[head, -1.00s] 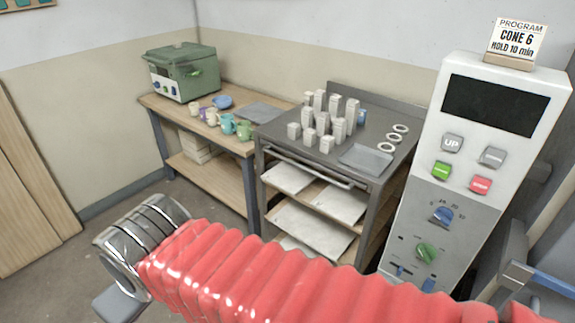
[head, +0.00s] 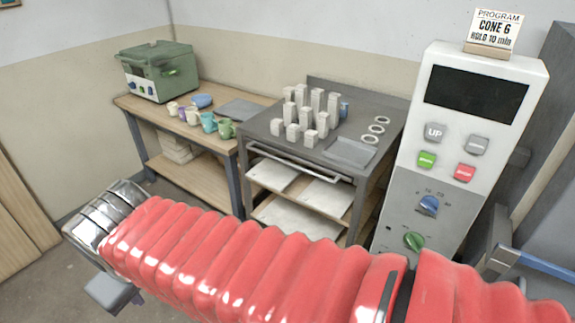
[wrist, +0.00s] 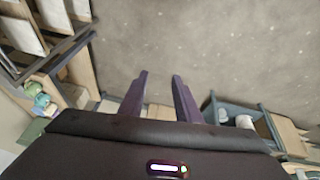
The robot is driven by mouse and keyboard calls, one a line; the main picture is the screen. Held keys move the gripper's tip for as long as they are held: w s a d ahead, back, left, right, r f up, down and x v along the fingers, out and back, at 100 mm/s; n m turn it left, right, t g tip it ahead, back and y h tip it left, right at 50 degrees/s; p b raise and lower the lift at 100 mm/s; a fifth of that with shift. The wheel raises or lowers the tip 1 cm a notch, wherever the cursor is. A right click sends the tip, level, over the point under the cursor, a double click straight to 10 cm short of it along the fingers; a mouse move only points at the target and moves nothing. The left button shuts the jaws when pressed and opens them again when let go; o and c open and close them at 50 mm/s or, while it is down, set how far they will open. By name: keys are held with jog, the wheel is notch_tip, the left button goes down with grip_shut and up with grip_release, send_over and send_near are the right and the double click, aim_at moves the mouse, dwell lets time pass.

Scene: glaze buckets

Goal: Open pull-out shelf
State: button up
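The grey metal stand (head: 375,165) is right of centre in the head view. A light bar handle (head: 300,163) runs along its front just under the top, and I take this as the pull-out shelf's handle; the shelf looks pushed in. Lower wooden shelves hold white slabs (head: 325,195). My gripper (wrist: 160,78) shows in the wrist view with two dark purple fingers apart and nothing between them. It points over bare floor, with the stand's slabs (wrist: 22,32) at the upper left, clear of the fingers. My red-sleeved arm hides the stand's lower part in the head view.
White test blocks (head: 310,105) and rings stand on the stand's top. A wooden bench (head: 140,103) with cups and a green box (head: 158,72) is at left. A white control panel (head: 465,125) rises at right. Open floor (wrist: 210,45) lies under my gripper.

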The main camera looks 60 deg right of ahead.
jog(key=w+d+f+m+g+h, duration=0.15)
jog(key=d+g+h, duration=0.25)
jog(key=d, duration=0.9)
jog(key=w+d+f+m+g+h, duration=0.1)
jog(key=d+f+g+h, duration=0.25)
jog(key=d, duration=0.95)
jog(key=w+d+f+m+g+h, duration=0.15)
jog(key=d+g+h, duration=0.25)
jog(key=d, duration=0.9)
jog(key=n+t+h, duration=0.3)
jog(key=t+h, duration=0.1)
jog(key=h, duration=0.3)
send_near(288, 163)
jog(key=a, duration=0.1)
jog(key=a+f, duration=0.1)
jog(key=w+a, duration=0.1)
jog(key=shift+f, duration=0.3)
jog(key=x, duration=1.3)
jog(key=shift+d+r, duration=0.1)
jog(key=shift+d, duration=0.3)
jog(key=shift+c, duration=0.3)
